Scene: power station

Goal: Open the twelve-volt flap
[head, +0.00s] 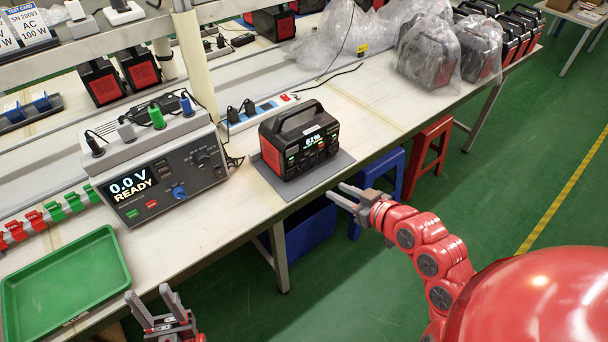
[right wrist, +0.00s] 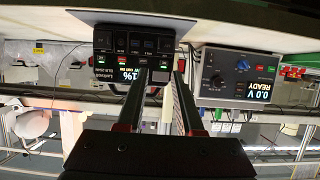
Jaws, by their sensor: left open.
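The black and red power station (head: 287,157) stands on a grey mat (head: 333,167) on the workbench, its lit display reading about 61%. It also shows upside down in the right wrist view (right wrist: 112,60), with a row of dark covers or sockets (right wrist: 135,43) on its front. I cannot tell which one is the twelve-volt flap, or whether any is open. My right gripper (head: 336,192) is open and empty in front of the power station, apart from it; its fingers (right wrist: 161,72) overlap the front in the wrist view. My left gripper (head: 148,294) is open and empty near the green tray.
A grey tester (head: 165,180) reading "0.0 V READY" stands left of the power station; it also shows in the right wrist view (right wrist: 238,78). A green tray (head: 65,285) lies at the bench's left front. A red stool (head: 428,155) and blue stool (head: 377,180) stand beside the bench.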

